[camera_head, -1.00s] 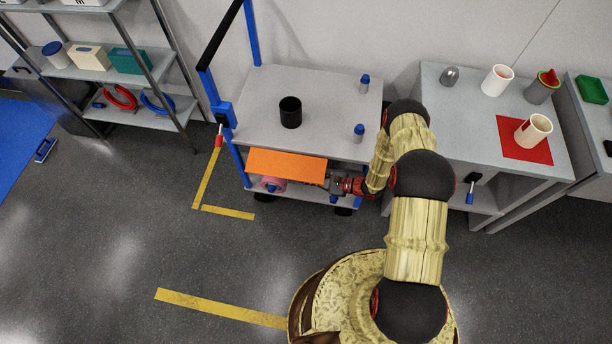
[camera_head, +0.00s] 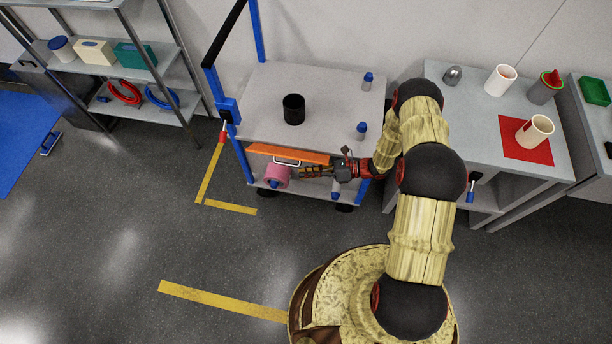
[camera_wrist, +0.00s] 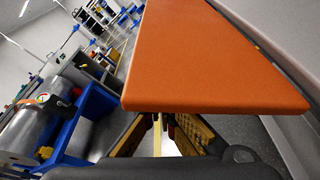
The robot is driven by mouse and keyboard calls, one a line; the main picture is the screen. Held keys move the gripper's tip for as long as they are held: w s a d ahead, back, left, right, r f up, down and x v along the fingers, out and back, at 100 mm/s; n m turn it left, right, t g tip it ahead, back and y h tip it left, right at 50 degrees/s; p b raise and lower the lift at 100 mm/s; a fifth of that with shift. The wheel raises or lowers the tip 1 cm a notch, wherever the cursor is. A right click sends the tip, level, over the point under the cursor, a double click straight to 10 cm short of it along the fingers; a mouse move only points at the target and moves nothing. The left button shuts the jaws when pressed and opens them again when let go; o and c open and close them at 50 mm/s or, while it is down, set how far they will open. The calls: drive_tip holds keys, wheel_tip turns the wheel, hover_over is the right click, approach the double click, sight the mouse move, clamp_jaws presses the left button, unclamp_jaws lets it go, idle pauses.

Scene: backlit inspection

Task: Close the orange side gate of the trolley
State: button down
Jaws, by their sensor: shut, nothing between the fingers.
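The orange side gate (camera_head: 290,153) is on the near side of the trolley (camera_head: 330,98), just below its top shelf. In the head view it shows as a narrow strip with a pale handle (camera_head: 288,162) along its near edge. My gripper (camera_head: 303,171) is shut and empty, low in front of the trolley, just below the right part of the gate. In the wrist view the gate (camera_wrist: 215,60) fills the upper right as a broad panel, with my fingers (camera_wrist: 160,120) below its near edge. I cannot tell whether they touch it.
A pink roll (camera_head: 277,175) sits on the lower shelf, left of my gripper. A black cup (camera_head: 293,109) and two blue-capped bottles (camera_head: 361,130) stand on the top shelf. A grey table (camera_head: 455,110) stands close on the right.

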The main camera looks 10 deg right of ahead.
sight(309, 159)
drive_tip(key=r+m, duration=0.1)
drive_tip(key=w+r+m+g+y, duration=0.1)
drive_tip(key=r+m, duration=0.1)
drive_tip(key=w+r+m, duration=0.1)
drive_tip(key=r+m, duration=0.1)
drive_tip(key=shift+w+d+r+y, duration=0.15)
drive_tip(key=shift+d+y, duration=0.25)
drive_tip(key=shift+w+r+m, duration=0.2)
drive_tip(key=shift+m, duration=0.3)
drive_tip(key=shift+w+d+r, duration=0.2)
drive_tip(key=shift+w+r, duration=0.2)
drive_tip(key=shift+d+r, duration=0.1)
drive_tip(key=shift+d, duration=0.05)
